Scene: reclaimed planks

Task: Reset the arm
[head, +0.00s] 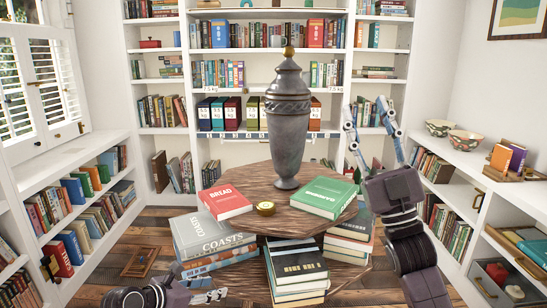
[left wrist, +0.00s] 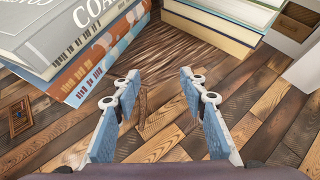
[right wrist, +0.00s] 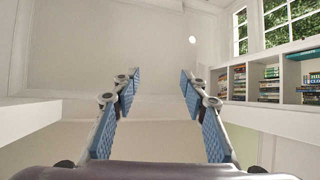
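My left gripper (head: 212,289) is low at the bottom left of the head view, near the floor in front of the stacked books. In the left wrist view the left gripper (left wrist: 158,80) is open, with nothing between its fingers and wooden floor beyond them. My right gripper (head: 367,108) is raised on the right of the head view, fingers pointing up, right of the grey urn. In the right wrist view the right gripper (right wrist: 158,78) is open and empty, facing the wall and ceiling.
A round wooden table (head: 268,208) holds a grey urn (head: 286,130), a red book (head: 225,201), a green book (head: 323,196) and a small brass item (head: 265,208). Large books (head: 210,235) are stacked around it. Bookshelves line both sides. Two bowls (head: 468,142) sit on the right shelf.

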